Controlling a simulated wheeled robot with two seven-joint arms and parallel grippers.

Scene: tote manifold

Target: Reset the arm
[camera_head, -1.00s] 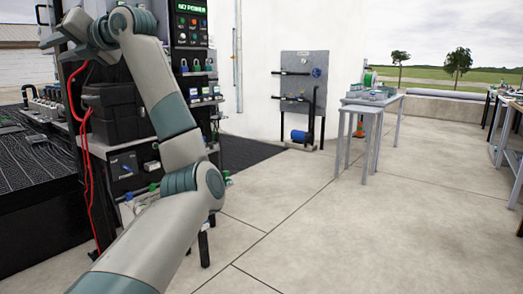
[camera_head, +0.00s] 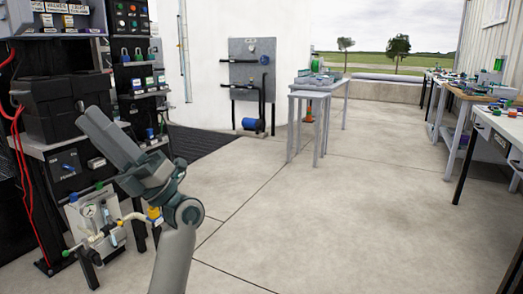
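My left arm comes in from the bottom of the head view and bends at a round joint. My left gripper (camera_head: 100,125) is at its far end, a grey block pointing up and left, in front of the black cabinet at the left. I cannot tell whether its fingers are apart or together, and I see nothing held in it. My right gripper is out of view.
A black equipment cabinet (camera_head: 60,110) and a small panel with a gauge and pipes (camera_head: 95,220) stand close to the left arm. A grey pipe board (camera_head: 252,60) is at the back wall. Tables (camera_head: 310,92) stand beyond and along the right. The concrete floor (camera_head: 330,210) is clear.

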